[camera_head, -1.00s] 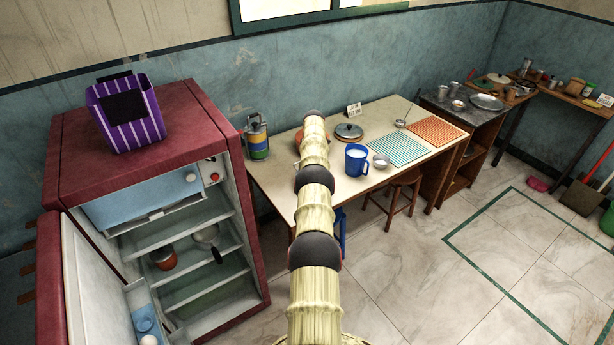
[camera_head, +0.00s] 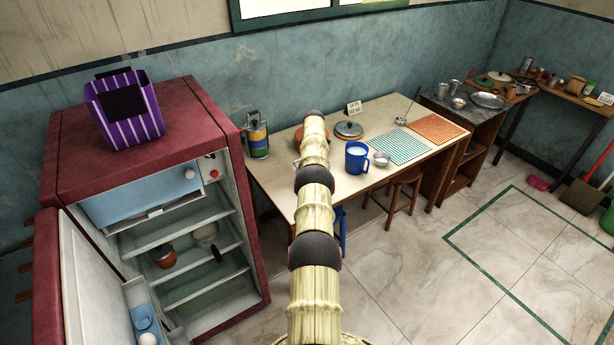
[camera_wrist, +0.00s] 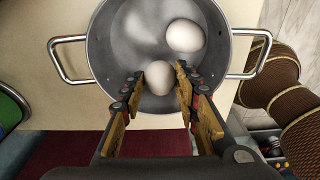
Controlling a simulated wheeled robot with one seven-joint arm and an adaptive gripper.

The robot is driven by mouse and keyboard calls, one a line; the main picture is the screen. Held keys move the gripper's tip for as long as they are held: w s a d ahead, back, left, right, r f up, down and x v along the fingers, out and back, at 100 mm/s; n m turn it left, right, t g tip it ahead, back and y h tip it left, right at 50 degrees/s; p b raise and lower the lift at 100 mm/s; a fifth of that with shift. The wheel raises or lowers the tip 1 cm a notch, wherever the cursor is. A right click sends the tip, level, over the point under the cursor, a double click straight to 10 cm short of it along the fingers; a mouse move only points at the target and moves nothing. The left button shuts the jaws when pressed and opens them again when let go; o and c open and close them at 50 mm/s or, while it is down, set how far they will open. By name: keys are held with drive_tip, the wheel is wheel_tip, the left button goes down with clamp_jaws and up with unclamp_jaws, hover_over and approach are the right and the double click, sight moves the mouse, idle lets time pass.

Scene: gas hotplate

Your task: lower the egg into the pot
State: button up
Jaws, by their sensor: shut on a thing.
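In the wrist view the grey metal pot (camera_wrist: 100,62) is seen from above, with a wire handle on each side. My gripper (camera_wrist: 159,77) is shut on a pale egg (camera_wrist: 159,72), held between the two fingertips over the pot's opening. I cannot tell whether the held egg touches the pot's floor. A second egg (camera_wrist: 185,35) lies inside the pot, up and to the right of the held one. In the head view my arm hides the gripper, the held egg and the pot.
The table (camera_head: 425,165) carries a blue mug (camera_head: 356,157), a small bowl (camera_head: 381,160), a lid (camera_head: 349,130) and two mats. An open red fridge (camera_head: 185,110) stands at left, with a white egg (camera_head: 148,339) in its door. A metal canister (camera_head: 257,135) stands near the table's left end.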

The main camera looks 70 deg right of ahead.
drive_tip(key=shift+f+b, duration=0.8)
drive_tip(key=shift+f, duration=0.25)
idle(0.4)
drive_tip(key=o, duration=0.8)
drive_tip(key=shift+s+d+r, duration=0.1)
drive_tip(key=shift+r, duration=1.15)
drive_tip(key=shift+s+d+r, duration=0.1)
drive_tip(key=shift+d+r, duration=0.05)
drive_tip(key=shift+r, duration=1.05)
drive_tip(key=shift+s+d+r, duration=0.1)
drive_tip(key=shift+r, duration=1.15)
drive_tip(key=shift+a, duration=0.1)
